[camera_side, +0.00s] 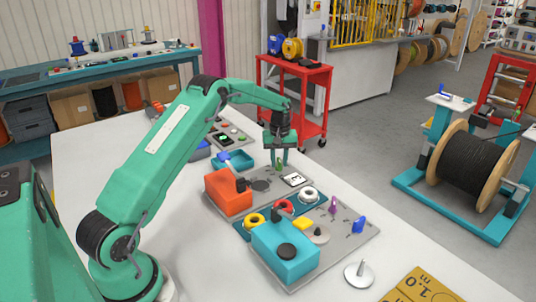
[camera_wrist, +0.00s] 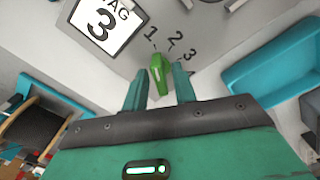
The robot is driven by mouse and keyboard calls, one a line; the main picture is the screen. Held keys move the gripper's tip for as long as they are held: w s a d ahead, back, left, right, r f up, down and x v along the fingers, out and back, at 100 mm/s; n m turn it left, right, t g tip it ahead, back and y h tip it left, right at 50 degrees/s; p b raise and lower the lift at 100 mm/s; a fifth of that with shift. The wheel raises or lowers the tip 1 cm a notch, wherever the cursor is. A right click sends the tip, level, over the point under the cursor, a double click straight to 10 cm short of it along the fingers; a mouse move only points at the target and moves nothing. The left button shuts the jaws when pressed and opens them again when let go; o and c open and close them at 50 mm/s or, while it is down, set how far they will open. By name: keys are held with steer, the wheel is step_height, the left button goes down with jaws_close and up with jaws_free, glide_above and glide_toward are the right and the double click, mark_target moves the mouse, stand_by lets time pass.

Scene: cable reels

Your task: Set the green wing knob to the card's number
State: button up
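The green wing knob (camera_wrist: 157,75) shows in the wrist view between the two fingers of my gripper (camera_wrist: 161,68), with a gap on either side. My gripper is open and points down at the panel. Printed numbers 1, 2 and 3 fan out beside the knob, and a further mark is partly hidden by a finger. The knob's upper end lies nearest the 1. The white card (camera_wrist: 101,24) shows a large 3 under cut-off letters. In the side view my gripper (camera_side: 280,160) is over the knob (camera_side: 280,165), behind the card (camera_side: 293,180).
An orange box (camera_side: 229,191) and a teal box (camera_side: 285,250) stand on the panels. A purple knob (camera_side: 333,205) and a blue knob (camera_side: 358,225) stand on the nearer panel. A teal tray (camera_wrist: 275,70) lies right of the fingers in the wrist view.

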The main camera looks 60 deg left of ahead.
jaws_close()
steer(key=m, duration=0.3)
steer(key=shift+m, duration=0.4)
steer(key=m, duration=0.4)
steer(key=shift+m, duration=2.1)
